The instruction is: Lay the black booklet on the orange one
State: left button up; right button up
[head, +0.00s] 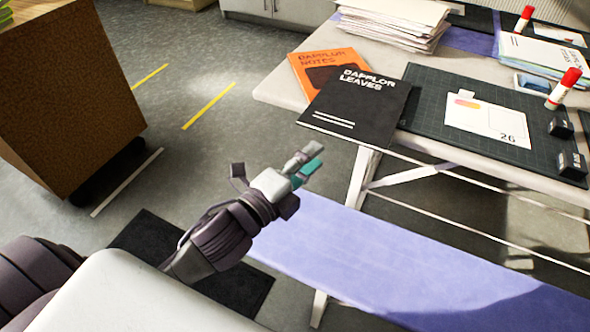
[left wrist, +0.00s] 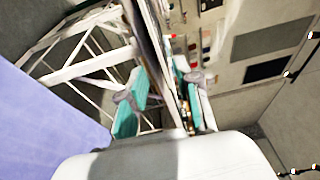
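My right gripper is out of view.
The table (head: 277,90) also holds a dark cutting mat (head: 428,92) with a calendar card (head: 488,121), a paper stack (head: 395,20), glue sticks (head: 564,88) and small black blocks (head: 571,165). A brown cabinet (head: 65,95) stands at the left.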

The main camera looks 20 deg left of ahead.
pick_arm(q)
jog(key=s+a+f+n+g+y, duration=0.5)
jog(key=s+a+f+n, duration=0.1)
jog(key=f+n, duration=0.45)
jog(key=s+d+f+n+g, duration=0.1)
jog(key=s+f+n+g, duration=0.8)
jog(key=s+f, duration=0.2)
jog(key=shift+s+f, duration=0.35)
jog(key=shift+s, duration=0.6)
